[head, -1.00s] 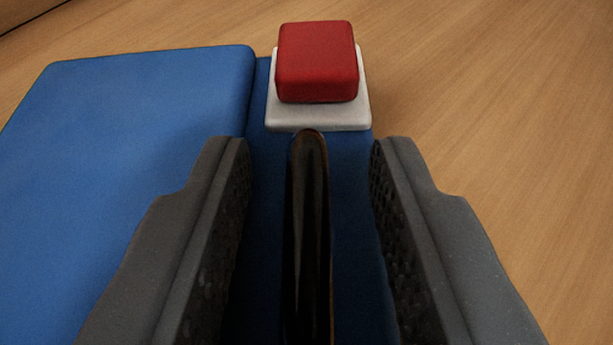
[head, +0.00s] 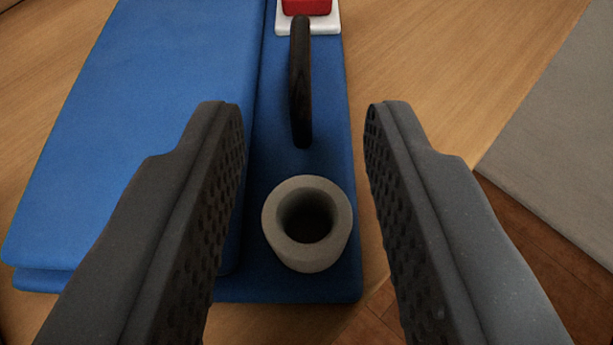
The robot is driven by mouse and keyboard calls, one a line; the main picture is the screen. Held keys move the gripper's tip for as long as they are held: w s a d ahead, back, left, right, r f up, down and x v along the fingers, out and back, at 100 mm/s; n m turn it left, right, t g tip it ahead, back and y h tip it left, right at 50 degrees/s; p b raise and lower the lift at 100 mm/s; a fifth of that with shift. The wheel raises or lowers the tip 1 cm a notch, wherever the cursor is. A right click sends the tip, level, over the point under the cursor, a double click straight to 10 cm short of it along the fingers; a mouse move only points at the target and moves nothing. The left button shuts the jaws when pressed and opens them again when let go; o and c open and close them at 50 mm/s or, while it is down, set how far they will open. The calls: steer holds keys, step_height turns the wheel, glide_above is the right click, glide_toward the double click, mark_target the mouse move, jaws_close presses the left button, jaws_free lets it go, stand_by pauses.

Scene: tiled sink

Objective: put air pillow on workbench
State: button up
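No thing is clearly recognisable as an air pillow. A blue, flat, thick-layered piece (head: 150,130) lies in the left and middle of the view and may be it; I cannot tell. On its lower right strip are a grey hollow cylinder (head: 276,242), a thin dark upright piece (head: 302,85) and a red block on a white base (head: 308,28), cut off at the top. My gripper (head: 303,108) is open and empty. Its two dark fingers straddle this strip in the picture, with the cylinder showing between them. Which surface is the workbench is unclear.
The blue piece lies on a light wooden surface (head: 420,70), bare to its right. A grey flat area (head: 570,130) is at the right edge. Darker reddish-brown wood (head: 530,240) shows at the lower right.

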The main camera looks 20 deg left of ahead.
steer(key=shift+s+d+r, duration=0.15)
steer(key=shift+s+r, duration=0.05)
steer(key=shift+s, duration=0.3)
steer(key=w+d+r+m+t+h, duration=0.1)
steer(key=w+d+r, duration=0.1)
steer(key=d+r, duration=0.45)
steer(key=w+d+r+m+h, duration=0.1)
steer(key=w+d+r+h, duration=0.15)
steer(key=r, duration=0.75)
steer(key=w+d+r+m+t, duration=0.1)
steer(key=d+r, duration=0.4)
steer(key=r, duration=0.3)
steer(key=s+d+r+h, duration=0.1)
steer(key=s+d+r, duration=0.2)
steer(key=d+r, duration=0.4)
steer(key=s+d+r+m+h, duration=0.1)
steer(key=s+d+r, duration=0.3)
steer(key=d+r, duration=0.3)
steer(key=shift+s+d+r+t, duration=0.2)
steer(key=shift+r+t, duration=0.2)
steer(key=shift+r, duration=0.35)
